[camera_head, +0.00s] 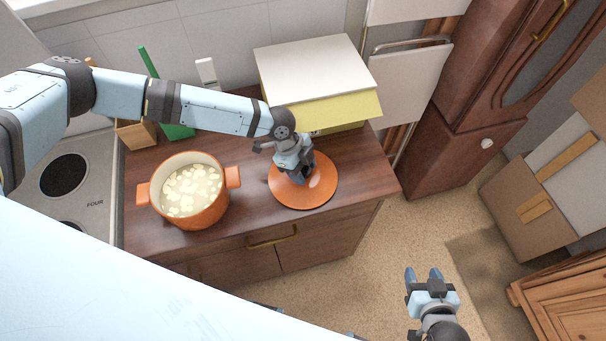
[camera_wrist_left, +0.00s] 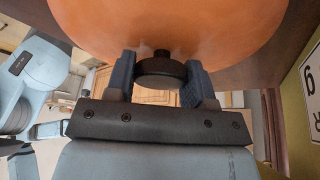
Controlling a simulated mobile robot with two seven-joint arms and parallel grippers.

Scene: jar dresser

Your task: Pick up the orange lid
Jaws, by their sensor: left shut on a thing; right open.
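The orange lid (camera_head: 318,190) is a round disc on the right part of the wooden counter in the head view. My left gripper (camera_head: 299,176) is over its middle, pointing down. In the left wrist view the lid (camera_wrist_left: 168,22) fills the top, and its dark knob (camera_wrist_left: 161,72) sits between the two fingers of my left gripper (camera_wrist_left: 160,82), which is shut on it. I cannot tell whether the lid touches the counter. My right gripper (camera_head: 423,276) is open and empty, above the floor at the lower right.
An orange pot (camera_head: 196,213) with pale pieces inside stands left of the lid on the counter (camera_head: 245,215). A yellow box with a white top (camera_head: 315,65) stands behind the lid. A stove (camera_head: 90,190) is at the left. Cardboard boxes (camera_head: 535,220) stand at the right.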

